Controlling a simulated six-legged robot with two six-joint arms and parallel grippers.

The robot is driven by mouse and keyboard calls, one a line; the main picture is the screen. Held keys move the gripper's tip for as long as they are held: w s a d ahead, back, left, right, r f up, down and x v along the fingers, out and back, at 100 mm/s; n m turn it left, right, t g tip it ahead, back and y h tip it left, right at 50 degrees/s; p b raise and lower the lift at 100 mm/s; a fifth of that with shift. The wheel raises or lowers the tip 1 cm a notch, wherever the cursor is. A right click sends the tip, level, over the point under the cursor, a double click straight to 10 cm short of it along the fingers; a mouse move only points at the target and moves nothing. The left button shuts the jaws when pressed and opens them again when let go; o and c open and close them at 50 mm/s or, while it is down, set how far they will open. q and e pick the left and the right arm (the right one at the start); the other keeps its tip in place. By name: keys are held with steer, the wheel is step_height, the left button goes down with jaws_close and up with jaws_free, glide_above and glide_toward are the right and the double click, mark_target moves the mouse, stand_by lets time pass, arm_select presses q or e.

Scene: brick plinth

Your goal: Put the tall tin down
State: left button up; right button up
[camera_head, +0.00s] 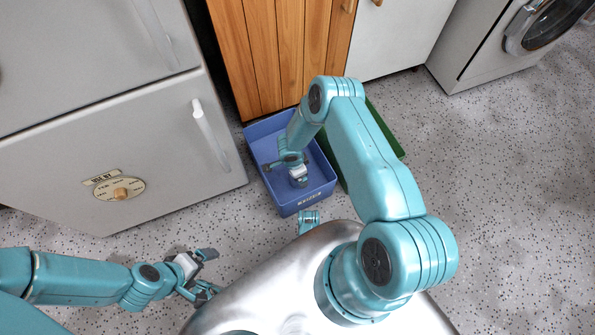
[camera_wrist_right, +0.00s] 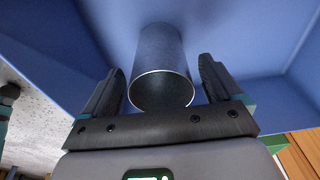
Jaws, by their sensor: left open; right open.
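The tall tin (camera_wrist_right: 160,45) is a dark grey-blue cylinder inside the blue crate (camera_head: 317,205). In the right wrist view its open, hollow end faces my wrist and its body runs away toward the crate's blue surface. My right gripper (camera_wrist_right: 160,68) is open, with one finger on each side of the tin and a gap showing at both. In the head view the right gripper (camera_head: 285,164) is down inside the blue crate, and the tin is mostly hidden there. My left gripper (camera_head: 207,272) is open and empty, low at the left, away from the crate.
A green crate (camera_head: 385,128) stands right of the blue one, partly behind my right arm. A grey fridge (camera_head: 150,165) stands close on the left. A wooden cabinet (camera_head: 265,60) is behind the crates, and a washing machine (camera_head: 500,45) is far right. Speckled floor is free at right.

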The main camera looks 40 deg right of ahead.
step_height(320, 180, up, 10)
steer(key=a+p, duration=0.1)
steer(key=p, duration=0.2)
steer(key=s+a+r+n+y, duration=0.5)
steer(key=s+a+r+n, duration=0.8)
steer(key=n, duration=0.4)
steer(key=shift+s+a+r+n+t, duration=0.15)
steer(key=shift+s+a+n+t, duration=0.3)
steer(key=shift+s, duration=0.35)
